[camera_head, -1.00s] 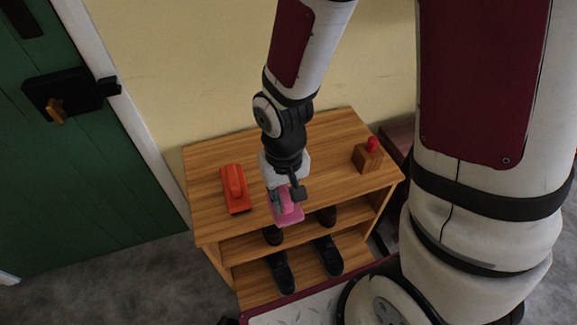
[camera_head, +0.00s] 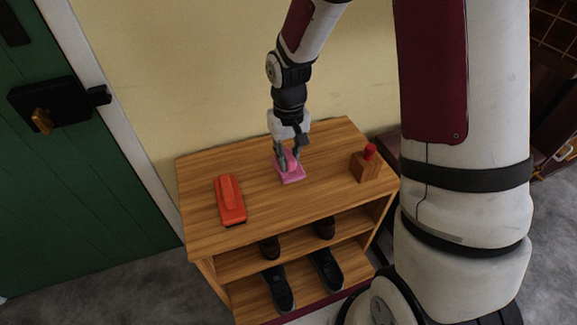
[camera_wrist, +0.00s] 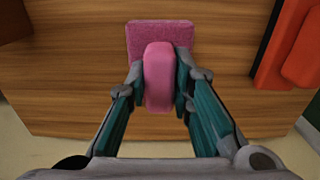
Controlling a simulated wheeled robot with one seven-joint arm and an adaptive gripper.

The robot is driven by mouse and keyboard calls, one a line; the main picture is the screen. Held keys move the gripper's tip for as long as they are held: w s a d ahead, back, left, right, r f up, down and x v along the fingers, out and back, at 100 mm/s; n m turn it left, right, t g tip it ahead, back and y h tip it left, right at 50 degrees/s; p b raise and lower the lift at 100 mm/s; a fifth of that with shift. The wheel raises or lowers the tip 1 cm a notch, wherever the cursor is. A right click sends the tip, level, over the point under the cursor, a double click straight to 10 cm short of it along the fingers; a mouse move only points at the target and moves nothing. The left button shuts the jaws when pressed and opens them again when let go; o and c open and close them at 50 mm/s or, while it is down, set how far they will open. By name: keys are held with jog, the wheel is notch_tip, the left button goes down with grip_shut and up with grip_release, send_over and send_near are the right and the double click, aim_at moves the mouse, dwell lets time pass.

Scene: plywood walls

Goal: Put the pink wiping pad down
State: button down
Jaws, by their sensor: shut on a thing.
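The pink wiping pad (camera_head: 291,175) has a flat square base and a rounded handle on top. It is over the middle of the wooden shelf top (camera_head: 250,235); I cannot tell whether its base touches the wood. My gripper (camera_head: 287,160) points down from above and is shut on the pad's handle. In the wrist view, the two fingers (camera_wrist: 160,85) press on both sides of the pink handle, and the pad's base (camera_wrist: 160,33) shows beyond it.
A red-orange block with a handle (camera_head: 230,200) lies left of the pad on the shelf top. A wooden block with a red button (camera_head: 366,163) stands at the right. Dark shoes (camera_head: 327,270) sit on the shelves below. The wood around the pad is clear.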

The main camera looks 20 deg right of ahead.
aim_at(289, 166)
jog(key=shift+w+f+b, duration=0.1)
jog(key=shift+f+b, duration=0.75)
jog(key=shift+f, duration=0.9)
jog(key=shift+f, duration=0.1)
jog(key=c, duration=1.4)
grip_release()
notch_tip(289, 166, up, 12)
jog(key=p, duration=0.4)
